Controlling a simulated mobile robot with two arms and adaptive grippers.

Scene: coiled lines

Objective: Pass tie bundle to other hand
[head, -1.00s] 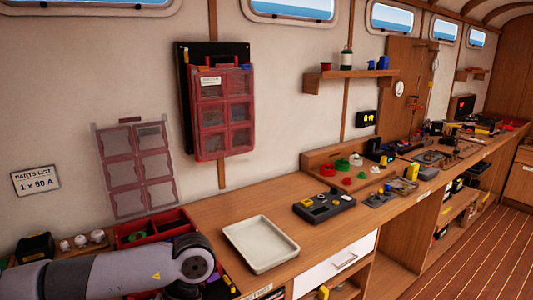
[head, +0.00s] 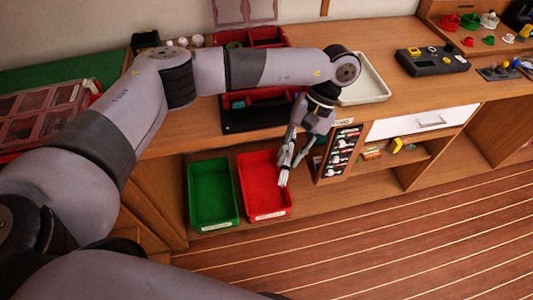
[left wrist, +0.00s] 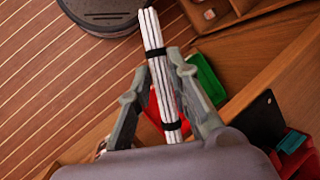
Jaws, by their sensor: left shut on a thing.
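The tie bundle (left wrist: 154,40) is a set of thin white ties bound with black bands. My left gripper (left wrist: 159,72) is shut on it in the left wrist view, with the bundle's free end standing out beyond the fingertips. In the head view, my left gripper (head: 288,164) points down in front of the bench's edge, above and in front of the red bin. The bundle's pale end (head: 283,180) shows small at its fingers. My right gripper is not in view.
A red bin (head: 252,206) and a green bin (head: 228,205) stand side by side on the low shelf. A pale tray (head: 376,92) lies on the bench behind my left arm. A white drawer (head: 400,125) is to the right. Open wooden floor (head: 420,250) lies in front.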

